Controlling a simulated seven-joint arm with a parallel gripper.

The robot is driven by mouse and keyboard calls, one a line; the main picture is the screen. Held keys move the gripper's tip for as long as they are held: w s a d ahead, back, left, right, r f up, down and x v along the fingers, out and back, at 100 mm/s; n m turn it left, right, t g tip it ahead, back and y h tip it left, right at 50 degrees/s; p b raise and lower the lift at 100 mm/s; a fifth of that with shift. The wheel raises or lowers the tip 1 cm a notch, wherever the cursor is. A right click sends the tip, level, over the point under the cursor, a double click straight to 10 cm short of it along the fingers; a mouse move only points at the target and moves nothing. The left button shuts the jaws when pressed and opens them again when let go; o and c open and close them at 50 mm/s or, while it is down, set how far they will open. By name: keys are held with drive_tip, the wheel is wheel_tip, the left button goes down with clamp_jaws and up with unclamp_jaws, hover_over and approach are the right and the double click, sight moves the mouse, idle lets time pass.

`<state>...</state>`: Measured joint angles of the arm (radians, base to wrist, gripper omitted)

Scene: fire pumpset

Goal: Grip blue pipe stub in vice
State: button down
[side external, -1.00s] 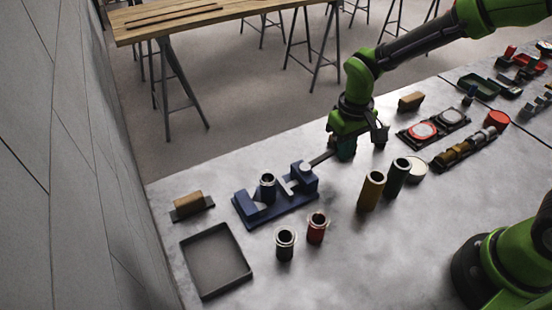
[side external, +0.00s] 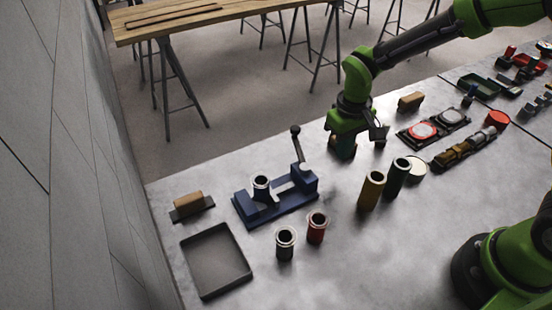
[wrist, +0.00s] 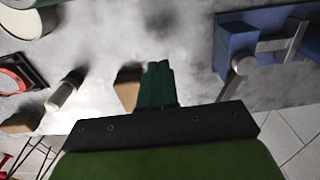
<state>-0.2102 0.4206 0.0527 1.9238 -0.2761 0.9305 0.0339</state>
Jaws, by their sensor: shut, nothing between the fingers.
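The blue vice (side external: 290,204) sits on the grey bench, and part of it shows at the right of the wrist view (wrist: 232,42). The dark blue pipe stub (side external: 261,186) stands upright in the vice, at its left part. Whether both jaws touch it I cannot tell. The vice handle (side external: 299,148) with its dark knob stands up at the vice's right end. My gripper (side external: 342,155) is to the right of the vice, apart from it and low over the bench. Its green fingers (wrist: 156,85) are shut and empty.
A black-bodied stub (side external: 285,244) and a red one (side external: 317,227) stand in front of the vice. Yellow (side external: 371,190) and dark (side external: 396,178) tubes stand to the right. An empty tray (side external: 243,281) and a brush-like block (side external: 188,203) are left.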

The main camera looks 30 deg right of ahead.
drive_tip(key=shift+s, duration=0.6)
wheel_tip(320, 180, up, 7)
idle(0.6)
drive_tip(key=s+d+r+m+t+y, duration=0.1)
drive_tip(key=s+d+r+m+t, duration=0.1)
drive_tip(key=s+r, duration=0.3)
drive_tip(key=s+d+r+m+t+y, duration=0.1)
drive_tip(key=s+d+r+t, duration=0.3)
drive_tip(key=s, duration=0.4)
wheel_tip(320, 180, up, 2)
drive_tip(key=shift+d+r+m+t, duration=0.2)
drive_tip(key=shift+d+m+t, duration=0.15)
drive_tip(key=shift+m+t, duration=0.2)
